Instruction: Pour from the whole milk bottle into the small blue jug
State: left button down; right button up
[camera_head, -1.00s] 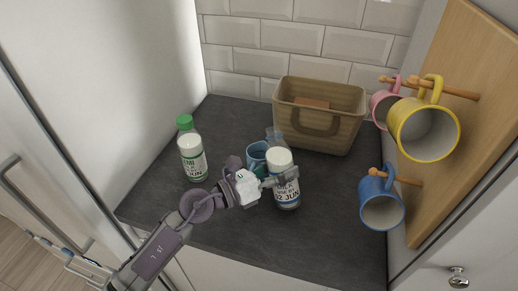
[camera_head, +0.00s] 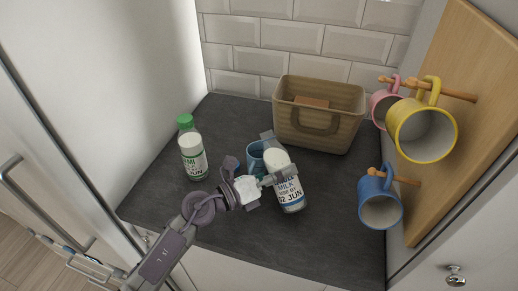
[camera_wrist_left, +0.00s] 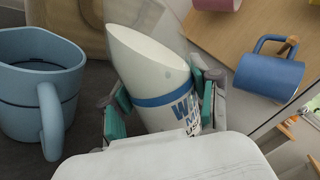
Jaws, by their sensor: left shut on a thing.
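The whole milk bottle (camera_head: 289,192), with a blue-banded label, is gripped around its side by my left gripper (camera_head: 272,180). It is tilted, its clear neck toward the back left, close to the jug in the head view. In the left wrist view the bottle (camera_wrist_left: 158,72) sits between the two finger pads, its milk surface slanting inside. The small blue jug (camera_head: 256,153) stands on the worktop behind the gripper, partly hidden by it and the bottle. The jug also shows in the left wrist view (camera_wrist_left: 30,100), left of the bottle. No stream of milk is visible. My right gripper is not in view.
A green-capped milk bottle (camera_head: 192,150) stands left on the slate worktop (camera_head: 330,238). A brown basket (camera_head: 340,135) is at the back. Pink (camera_head: 381,108), yellow (camera_head: 424,130) and blue (camera_head: 380,205) mugs hang from a wooden board (camera_head: 470,120) at right.

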pick_arm(q)
jog(key=shift+s+d+f+n, duration=0.2)
jog(key=shift+s+f+n, duration=0.1)
jog(key=shift+n, duration=0.6)
dwell(0.3)
jog(key=shift+s+d+f+n, duration=0.2)
jog(key=shift+f+n, duration=0.25)
jog(key=shift+n, duration=0.45)
dwell(0.5)
jog(key=shift+s+p, duration=0.1)
jog(key=shift+p, duration=0.2)
jog(key=shift+r+n+p, duration=0.2)
jog(key=shift+n+p, duration=0.1)
jog(key=shift+s+r+n+p, duration=0.1)
jog(key=shift+r+n+p, duration=0.65)
jog(key=shift+p, duration=0.3)
jog(key=shift+w+a+r+n+p, duration=0.15)
jog(key=shift+r+n+p, duration=0.25)
jog(key=shift+p, duration=0.4)
jog(key=shift+w+r+n+p, duration=0.15)
jog(key=shift+r+n+p, duration=0.25)
jog(key=shift+p, duration=0.35)
dwell(0.8)
jog(key=shift+f+n+t+p, duration=0.1)
jog(key=shift+n+t+p, duration=0.2)
jog(key=shift+n+t, duration=0.1)
dwell(0.8)
